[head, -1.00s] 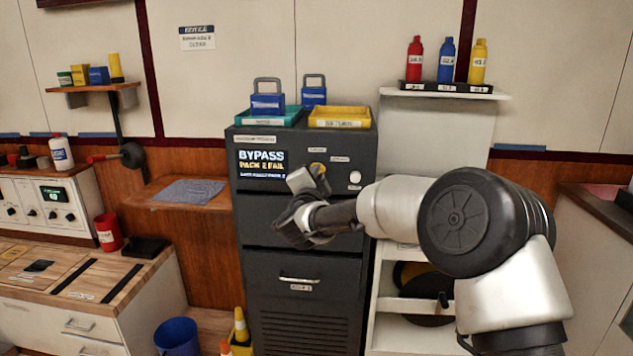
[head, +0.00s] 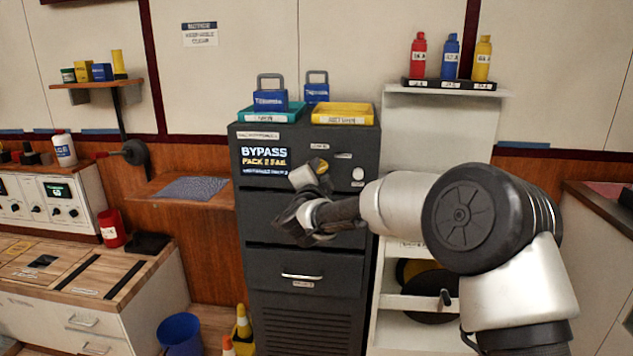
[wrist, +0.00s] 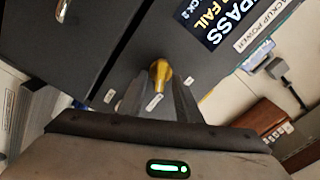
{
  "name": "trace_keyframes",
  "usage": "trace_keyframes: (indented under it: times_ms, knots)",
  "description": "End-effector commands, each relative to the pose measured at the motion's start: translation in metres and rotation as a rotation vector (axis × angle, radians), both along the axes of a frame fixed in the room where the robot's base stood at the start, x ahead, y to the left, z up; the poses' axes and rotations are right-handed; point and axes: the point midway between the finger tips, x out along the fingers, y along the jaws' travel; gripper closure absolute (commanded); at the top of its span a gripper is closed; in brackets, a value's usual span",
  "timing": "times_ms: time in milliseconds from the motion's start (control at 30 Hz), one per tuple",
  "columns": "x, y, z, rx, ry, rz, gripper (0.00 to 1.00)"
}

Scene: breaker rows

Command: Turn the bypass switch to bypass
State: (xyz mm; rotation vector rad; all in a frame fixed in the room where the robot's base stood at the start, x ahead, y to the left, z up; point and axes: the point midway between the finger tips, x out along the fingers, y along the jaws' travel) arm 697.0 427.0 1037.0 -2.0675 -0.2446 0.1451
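The bypass switch is a yellow knob (head: 319,164) on the upper front of a dark grey cabinet (head: 300,225). It also shows in the wrist view (wrist: 160,76), standing out between my fingertips. My gripper (head: 311,176) is in front of the panel, just below the knob, and partly covers it in the head view. In the wrist view my gripper (wrist: 160,90) has its fingers apart, one on each side of the knob, with what looks like a small gap. Contact cannot be made out. A lit display (head: 264,160) left of the knob reads "BYPASS", "PACK 2 FAIL".
A white round button (head: 358,174) sits right of the knob. A drawer handle (head: 302,276) is lower on the cabinet. Teal (head: 270,115) and yellow (head: 342,114) trays lie on top. A white shelf unit (head: 440,130) stands close on the right.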

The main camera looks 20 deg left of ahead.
Motion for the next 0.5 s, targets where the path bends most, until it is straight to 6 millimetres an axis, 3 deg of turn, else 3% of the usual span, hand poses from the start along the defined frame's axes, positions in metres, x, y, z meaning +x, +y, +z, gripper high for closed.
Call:
trace_keyframes:
  times_ms: [167,500]
  knots:
    - [-0.026,-0.006,0.002,-0.003,-0.001,0.003,0.69]
    - [-0.107,-0.025,0.003,-0.001,-0.003,0.002,0.69]
